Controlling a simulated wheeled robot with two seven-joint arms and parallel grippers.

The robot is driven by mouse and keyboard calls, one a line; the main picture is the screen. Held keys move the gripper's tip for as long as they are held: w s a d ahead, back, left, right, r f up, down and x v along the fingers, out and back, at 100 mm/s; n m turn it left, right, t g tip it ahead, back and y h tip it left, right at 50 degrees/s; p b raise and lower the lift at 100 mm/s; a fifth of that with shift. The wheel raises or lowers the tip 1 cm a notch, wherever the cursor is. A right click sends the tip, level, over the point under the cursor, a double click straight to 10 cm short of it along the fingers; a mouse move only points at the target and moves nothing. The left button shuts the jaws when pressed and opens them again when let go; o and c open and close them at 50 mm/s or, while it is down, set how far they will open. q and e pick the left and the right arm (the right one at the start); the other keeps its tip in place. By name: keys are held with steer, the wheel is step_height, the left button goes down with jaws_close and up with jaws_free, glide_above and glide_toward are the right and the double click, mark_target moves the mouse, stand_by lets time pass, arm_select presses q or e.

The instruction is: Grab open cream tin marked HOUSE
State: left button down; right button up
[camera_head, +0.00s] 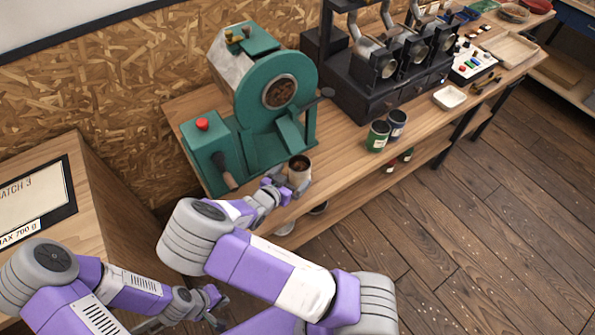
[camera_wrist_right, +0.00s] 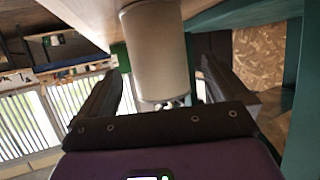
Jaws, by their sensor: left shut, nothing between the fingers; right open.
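The open cream tin (camera_head: 299,170) stands upright on the wooden bench below the green roaster, with dark contents showing at its mouth. I cannot read any marking on it. My right gripper (camera_head: 279,190) is at the tin's near left side. In the right wrist view the tin (camera_wrist_right: 156,52) shows between the two open fingers of my right gripper (camera_wrist_right: 160,95), and I cannot tell whether either finger touches it. My left gripper (camera_head: 213,303) is shut and empty, low at the bottom left, away from the bench.
The green roaster (camera_head: 262,130) stands close behind the tin. A green tin (camera_head: 377,136) and a dark blue tin (camera_head: 397,124) stand to the right. A black machine (camera_head: 385,85) and a white tray (camera_head: 450,97) are farther right. The bench between the cream and green tins is clear.

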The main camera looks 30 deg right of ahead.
mark_target(305, 166)
steer(key=b+x, duration=0.1)
steer(key=x, duration=0.4)
steer(key=shift+d+r, duration=0.1)
steer(key=shift+r, duration=0.05)
steer(key=c, duration=1.2)
steer(key=shift+r, duration=0.15)
